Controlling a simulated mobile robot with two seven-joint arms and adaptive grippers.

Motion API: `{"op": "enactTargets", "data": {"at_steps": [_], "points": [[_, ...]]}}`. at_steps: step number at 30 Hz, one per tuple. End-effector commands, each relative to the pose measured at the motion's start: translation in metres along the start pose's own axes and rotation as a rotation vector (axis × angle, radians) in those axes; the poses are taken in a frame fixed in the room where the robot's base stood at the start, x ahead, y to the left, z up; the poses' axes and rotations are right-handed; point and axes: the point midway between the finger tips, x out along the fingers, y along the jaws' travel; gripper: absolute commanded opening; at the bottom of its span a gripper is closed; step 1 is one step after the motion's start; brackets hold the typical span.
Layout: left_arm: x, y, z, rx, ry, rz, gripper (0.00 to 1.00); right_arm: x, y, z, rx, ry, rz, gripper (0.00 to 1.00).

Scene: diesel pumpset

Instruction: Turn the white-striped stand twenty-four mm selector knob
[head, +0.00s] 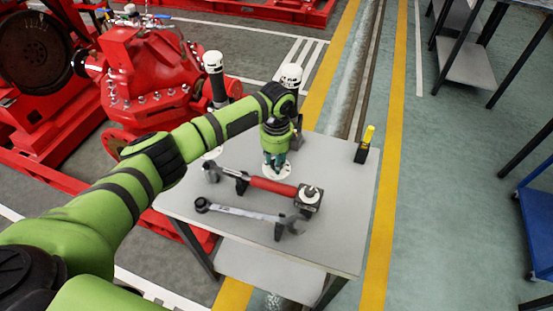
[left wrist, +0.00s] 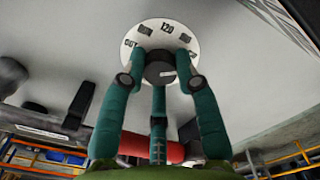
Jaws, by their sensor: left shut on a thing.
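The selector knob (left wrist: 160,68) is a small dark round knob in the middle of a white dial plate (left wrist: 190,38) with black markings, one reading 120. In the head view the dial plate (head: 285,173) lies on the grey table, mostly under my left gripper (head: 275,160). My left gripper points down, and its teal fingers, also in the left wrist view (left wrist: 160,78), are closed around the knob. The knob itself is hidden in the head view. I cannot make out a white stripe on its stand. My right gripper is not in view.
On the grey table (head: 345,205) lie a red-handled tool (head: 272,186) and a steel wrench (head: 245,213) on dark supports. A yellow-topped black object (head: 364,146) stands at the right edge. White-topped posts (head: 213,64) stand behind, near the red pump (head: 150,80).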

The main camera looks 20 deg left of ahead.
Motion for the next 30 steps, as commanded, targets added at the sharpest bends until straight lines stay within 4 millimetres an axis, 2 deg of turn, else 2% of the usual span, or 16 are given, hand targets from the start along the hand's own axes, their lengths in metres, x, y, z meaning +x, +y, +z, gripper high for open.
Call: {"op": "enactTargets", "data": {"at_steps": [16, 17, 18, 30], "points": [[0.0008, 0.0003, -0.001, 0.024, 0.002, 0.002, 0.0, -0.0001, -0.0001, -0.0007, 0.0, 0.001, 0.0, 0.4], [0.0008, 0.0003, -0.001, 0.024, 0.002, 0.001, 0.44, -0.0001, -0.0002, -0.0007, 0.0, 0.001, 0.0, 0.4], [0.0008, 0.0003, -0.001, 0.024, 0.002, 0.001, 0.56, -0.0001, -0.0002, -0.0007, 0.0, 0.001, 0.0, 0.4], [-0.0043, -0.0003, 0.0, 0.023, 0.0, -0.001, 0.56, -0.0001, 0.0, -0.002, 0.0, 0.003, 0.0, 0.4]]}}
